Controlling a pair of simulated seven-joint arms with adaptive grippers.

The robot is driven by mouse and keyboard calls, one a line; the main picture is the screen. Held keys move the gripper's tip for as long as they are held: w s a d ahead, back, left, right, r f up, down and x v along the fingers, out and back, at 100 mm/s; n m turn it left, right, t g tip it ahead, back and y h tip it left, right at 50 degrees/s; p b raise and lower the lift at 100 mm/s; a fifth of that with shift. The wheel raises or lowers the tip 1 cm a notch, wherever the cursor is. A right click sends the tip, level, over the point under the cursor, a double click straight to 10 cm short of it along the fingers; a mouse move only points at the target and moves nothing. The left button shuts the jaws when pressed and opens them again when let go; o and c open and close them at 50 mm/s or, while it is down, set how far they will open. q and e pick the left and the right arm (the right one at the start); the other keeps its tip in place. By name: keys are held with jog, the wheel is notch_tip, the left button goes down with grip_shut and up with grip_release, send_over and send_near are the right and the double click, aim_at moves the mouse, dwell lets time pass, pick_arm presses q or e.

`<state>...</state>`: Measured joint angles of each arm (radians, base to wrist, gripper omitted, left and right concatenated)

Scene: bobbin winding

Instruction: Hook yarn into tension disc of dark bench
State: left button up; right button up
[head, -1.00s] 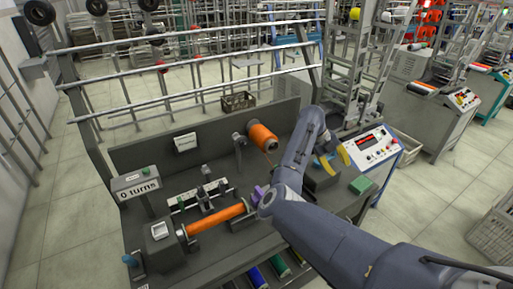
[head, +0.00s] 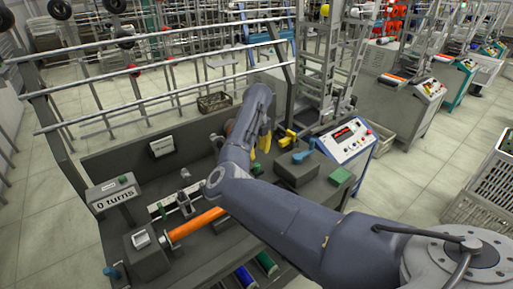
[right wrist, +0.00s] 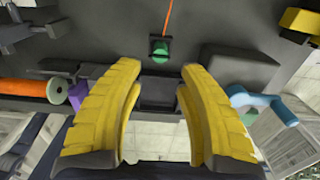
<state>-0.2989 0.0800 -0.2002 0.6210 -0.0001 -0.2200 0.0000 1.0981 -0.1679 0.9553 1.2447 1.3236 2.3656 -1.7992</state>
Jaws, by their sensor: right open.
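The dark bench (head: 120,165) fills the left and middle of the head view. My right gripper (head: 259,149) hangs over its back part, with yellow fingers pointing down. In the right wrist view the fingers (right wrist: 160,78) are wide apart with nothing between them. A small green disc on a dark block (right wrist: 160,51), seemingly the tension disc, lies just beyond the fingertips, near the middle. The orange yarn (right wrist: 168,18) runs from the top edge down towards this disc; whether it is hooked cannot be told. My right arm hides the yarn's supply spool in the head view. My left gripper is out of view.
An orange bobbin (head: 196,223) lies at the bench front, with a purple part (right wrist: 77,96) near its end. A blue handle (right wrist: 262,103) and a yellow part (head: 287,138) are right of the gripper. A control panel (head: 345,138) stands at the right.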

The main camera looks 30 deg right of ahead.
aim_at(257, 164)
jog(key=shift+f, duration=3.15)
grip_shut()
jog(key=shift+r, duration=2.2)
grip_release()
